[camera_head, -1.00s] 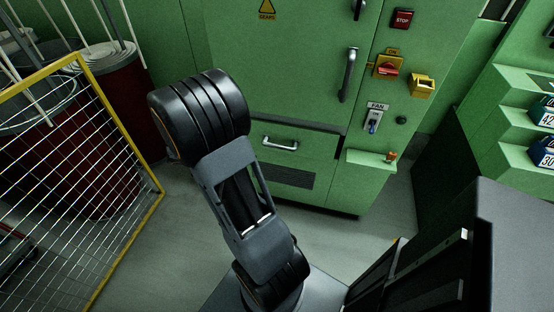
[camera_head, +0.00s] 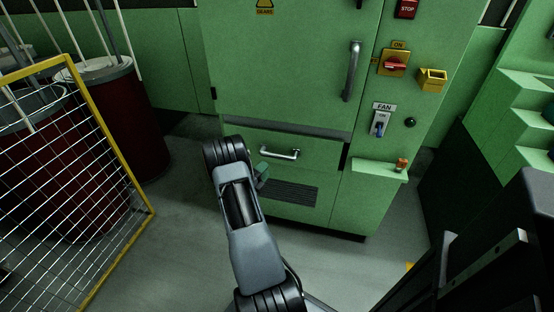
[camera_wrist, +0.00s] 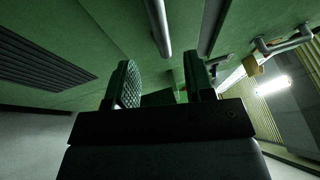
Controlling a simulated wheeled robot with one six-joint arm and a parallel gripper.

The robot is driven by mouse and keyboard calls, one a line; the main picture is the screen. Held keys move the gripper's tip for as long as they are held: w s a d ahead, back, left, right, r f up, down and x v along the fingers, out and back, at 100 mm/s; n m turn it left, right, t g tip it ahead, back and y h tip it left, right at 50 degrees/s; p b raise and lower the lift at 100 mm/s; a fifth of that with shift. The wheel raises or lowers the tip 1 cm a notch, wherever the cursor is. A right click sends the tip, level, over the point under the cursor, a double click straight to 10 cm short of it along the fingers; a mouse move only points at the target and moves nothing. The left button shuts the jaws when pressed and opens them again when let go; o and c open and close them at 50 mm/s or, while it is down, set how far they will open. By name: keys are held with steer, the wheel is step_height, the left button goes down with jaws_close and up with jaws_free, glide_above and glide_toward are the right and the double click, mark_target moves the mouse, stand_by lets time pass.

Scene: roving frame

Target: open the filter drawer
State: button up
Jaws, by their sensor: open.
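The filter drawer (camera_head: 320,165) is the low green front of the cabinet and looks flush with it. Its pale horizontal bar handle (camera_head: 281,153) shows near the top of the drawer. In the wrist view the handle (camera_wrist: 158,25) is a grey bar at the top centre, beyond the fingertips and roughly in line with the gap between them. My gripper (camera_wrist: 162,78) is open and empty, apart from the handle. In the head view only a greenish part of my gripper (camera_head: 262,173) shows, just below and left of the handle; my arm hides the rest.
A dark vent grille (camera_head: 288,193) lies below the handle. A small green ledge (camera_head: 375,172) sticks out to the right. A fan switch (camera_head: 380,122) and red isolator (camera_head: 394,64) sit above it. A yellow-framed mesh guard (camera_head: 110,140) and dark red drums (camera_head: 130,110) stand left.

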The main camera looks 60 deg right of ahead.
mark_target(277, 156)
steer(key=b+x, duration=0.1)
steer(key=x, duration=0.8)
jaws_close()
stand_by(0.4)
